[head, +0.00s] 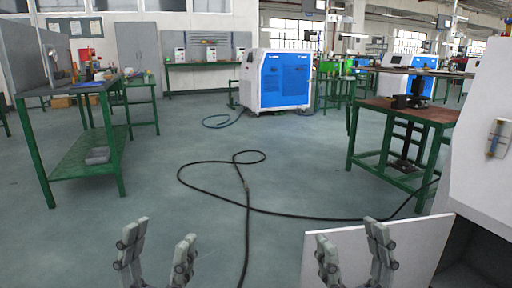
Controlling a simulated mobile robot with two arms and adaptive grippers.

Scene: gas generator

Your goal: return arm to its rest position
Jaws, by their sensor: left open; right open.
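My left gripper (158,254) is at the bottom of the head view, left of centre. Its grey fingers point up and stand apart, with nothing between them. My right gripper (353,252) is at the bottom right of centre, also with its fingers apart and empty. It shows in front of a white panel. Both grippers appear over the floor, and the arms behind them are mostly out of frame.
A black hose (300,214) loops across the open grey-green floor. A blue and white machine (283,80) stands at the back. Green-legged workbenches stand left (84,148) and right (428,112). A white cabinet (485,140) with an open white panel (418,238) is close at right.

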